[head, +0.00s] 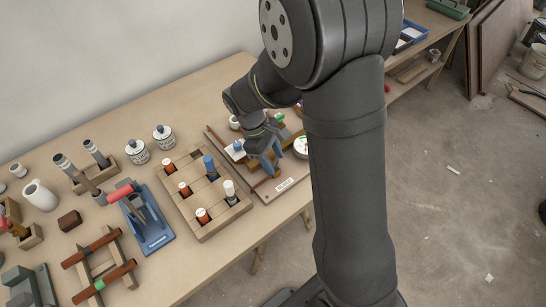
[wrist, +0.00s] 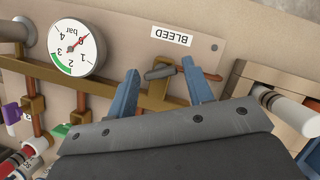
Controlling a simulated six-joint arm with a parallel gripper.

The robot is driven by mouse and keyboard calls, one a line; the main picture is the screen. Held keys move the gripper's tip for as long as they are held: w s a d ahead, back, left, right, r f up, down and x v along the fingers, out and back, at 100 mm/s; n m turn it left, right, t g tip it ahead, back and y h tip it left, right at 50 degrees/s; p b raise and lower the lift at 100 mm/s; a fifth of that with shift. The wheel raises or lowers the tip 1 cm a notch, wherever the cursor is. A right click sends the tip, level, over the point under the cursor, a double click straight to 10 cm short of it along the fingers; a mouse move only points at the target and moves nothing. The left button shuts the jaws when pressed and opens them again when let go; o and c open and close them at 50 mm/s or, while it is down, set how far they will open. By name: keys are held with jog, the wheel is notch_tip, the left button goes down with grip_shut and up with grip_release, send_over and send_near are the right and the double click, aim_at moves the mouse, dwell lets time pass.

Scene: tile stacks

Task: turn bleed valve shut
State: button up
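The bleed valve shows in the wrist view as a small grey handle (wrist: 160,72) on a brown pipe, just below the upside-down BLEED label (wrist: 171,36). A thin orange-brown piece (wrist: 211,76) sticks out to its right, partly behind a finger. My gripper (wrist: 161,67) is open, with one blue finger on each side of the grey handle and gaps visible between. I cannot tell how deep the fingertips reach. In the head view my gripper (head: 266,163) is low over the valve board (head: 270,190), and the valve is hidden there.
A round pressure gauge (wrist: 76,47) with a red needle and green band stands left of the fingers. Purple (wrist: 11,113) and green (wrist: 60,130) parts sit on the pipes. A wooden rack (head: 205,195) with several cylinders stands beside the board.

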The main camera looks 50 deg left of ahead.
jog(key=c, duration=0.7)
jog(key=m+g, duration=0.1)
jog(key=m, duration=0.2)
jog(key=m+g, duration=0.1)
jog(key=m, duration=0.1)
jog(key=shift+w+m, duration=0.15)
jog(key=shift+m, duration=0.25)
jog(key=o, duration=1)
jog(key=v, duration=1.7)
jog(key=shift+a, duration=0.5)
jog(key=x, duration=1.7)
jog(key=shift+d, duration=0.45)
